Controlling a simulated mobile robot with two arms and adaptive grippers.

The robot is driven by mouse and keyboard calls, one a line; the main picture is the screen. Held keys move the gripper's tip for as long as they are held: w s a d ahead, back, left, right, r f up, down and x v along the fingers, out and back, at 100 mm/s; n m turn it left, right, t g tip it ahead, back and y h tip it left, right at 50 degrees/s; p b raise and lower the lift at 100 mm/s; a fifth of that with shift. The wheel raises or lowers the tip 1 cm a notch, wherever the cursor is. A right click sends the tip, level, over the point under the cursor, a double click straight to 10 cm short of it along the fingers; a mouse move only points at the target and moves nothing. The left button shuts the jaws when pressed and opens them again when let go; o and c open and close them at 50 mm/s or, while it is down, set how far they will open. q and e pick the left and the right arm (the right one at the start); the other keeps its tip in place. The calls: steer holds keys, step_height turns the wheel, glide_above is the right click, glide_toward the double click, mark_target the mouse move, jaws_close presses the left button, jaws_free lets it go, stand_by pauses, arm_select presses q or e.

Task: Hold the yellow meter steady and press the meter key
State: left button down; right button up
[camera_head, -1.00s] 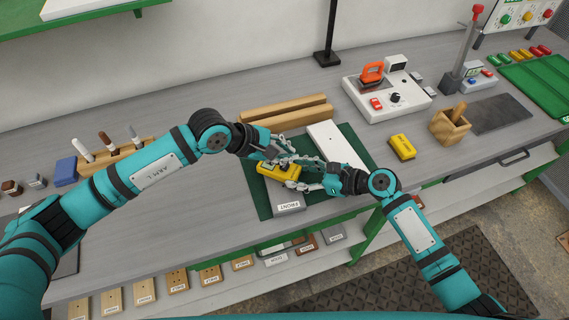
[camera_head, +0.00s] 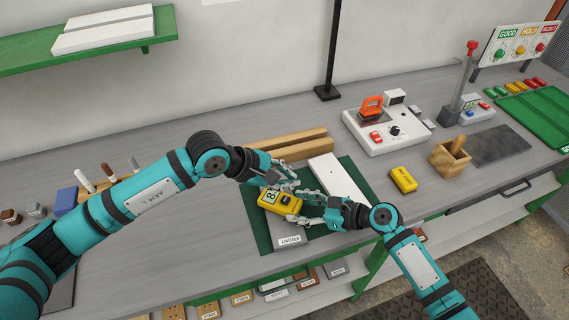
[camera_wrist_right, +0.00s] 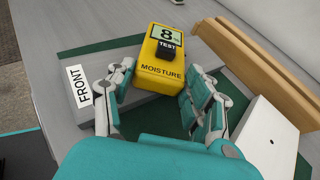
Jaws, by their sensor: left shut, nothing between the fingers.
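The yellow meter (camera_head: 268,203) lies over a grey block on the dark green mat (camera_head: 263,232). In the right wrist view the meter (camera_wrist_right: 160,77) reads "8 %", with a black TEST key (camera_wrist_right: 166,50) below the display and "MOISTURE" on its near end. My left gripper (camera_head: 291,183) is shut and empty, just behind the meter. It is outside the right wrist view.
A white board (camera_head: 336,178) lies right of the meter, and wooden bars (camera_head: 290,147) lie behind. A second yellow item (camera_head: 403,180), a wooden holder (camera_head: 449,160) and a white device (camera_head: 378,133) stand to the right. A grey label block reads FRONT (camera_head: 291,240).

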steer(key=o, duration=0.5)
